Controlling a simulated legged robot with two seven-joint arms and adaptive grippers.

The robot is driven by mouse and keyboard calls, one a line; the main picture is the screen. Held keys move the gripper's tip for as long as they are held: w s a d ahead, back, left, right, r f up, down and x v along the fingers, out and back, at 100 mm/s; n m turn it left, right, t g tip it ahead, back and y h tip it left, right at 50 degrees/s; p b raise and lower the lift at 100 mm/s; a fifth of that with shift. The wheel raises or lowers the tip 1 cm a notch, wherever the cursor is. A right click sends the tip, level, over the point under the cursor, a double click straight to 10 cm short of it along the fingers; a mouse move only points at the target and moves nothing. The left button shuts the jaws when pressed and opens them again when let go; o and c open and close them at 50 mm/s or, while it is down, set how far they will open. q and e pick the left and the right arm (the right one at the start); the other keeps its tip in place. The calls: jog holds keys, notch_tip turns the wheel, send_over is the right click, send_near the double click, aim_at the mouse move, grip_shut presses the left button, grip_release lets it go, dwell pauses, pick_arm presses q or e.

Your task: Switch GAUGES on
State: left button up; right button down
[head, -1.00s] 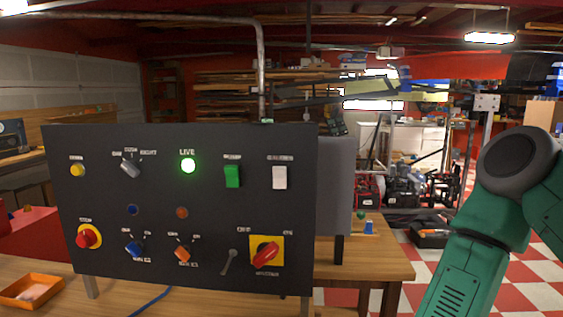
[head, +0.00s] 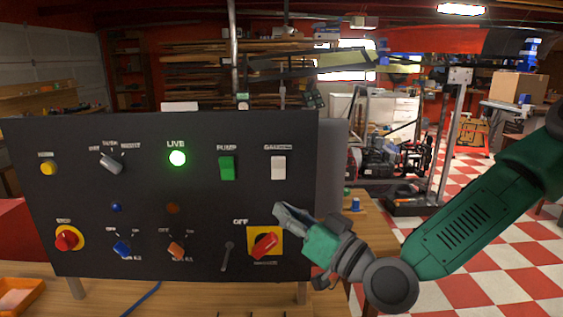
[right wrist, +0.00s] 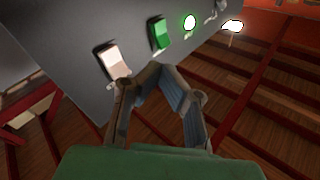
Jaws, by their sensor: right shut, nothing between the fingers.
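The dark control panel (head: 200,205) stands upright on the bench. The white GAUGES rocker switch (head: 278,167) is at its upper right, under its label. It also shows in the right wrist view (right wrist: 113,60), just beyond my fingers. My right gripper (head: 277,208) is shut and empty, a little below the GAUGES switch and above the red rotary switch (head: 263,244) on its yellow plate. In the right wrist view the fingertips (right wrist: 157,68) are near the switch's lower end; I cannot tell whether they touch. My left gripper is not in view.
The green PUMP rocker (head: 227,168) is left of GAUGES, and the LIVE lamp (head: 177,158) glows green. A red stop button (head: 66,238), yellow button (head: 48,168) and several knobs share the panel. An orange tray (head: 18,296) lies at left on the bench.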

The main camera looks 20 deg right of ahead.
aim_at(278, 176)
jog(key=w+r, duration=0.1)
jog(key=w, duration=0.1)
jog(key=w+d+r+p, duration=0.1)
jog(key=w, duration=0.2)
jog(key=w+d+r+p, duration=0.1)
jog(key=w, duration=0.1)
jog(key=shift+w+r, duration=0.15)
jog(key=shift+r, duration=0.05)
jog(key=shift+w+r, duration=0.1)
jog(key=shift+w, duration=0.1)
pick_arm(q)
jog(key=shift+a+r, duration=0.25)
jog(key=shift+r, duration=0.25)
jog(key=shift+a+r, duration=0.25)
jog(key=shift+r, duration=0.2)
pick_arm(e)
jog(key=shift+a+r, duration=0.1)
jog(key=shift+a, duration=0.5)
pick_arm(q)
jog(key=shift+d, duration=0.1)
pick_arm(e)
jog(key=shift+d, duration=0.15)
jog(key=shift+d, duration=0.35)
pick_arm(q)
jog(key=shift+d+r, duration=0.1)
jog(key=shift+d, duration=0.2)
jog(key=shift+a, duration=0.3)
pick_arm(e)
jog(key=shift+a, duration=0.4)
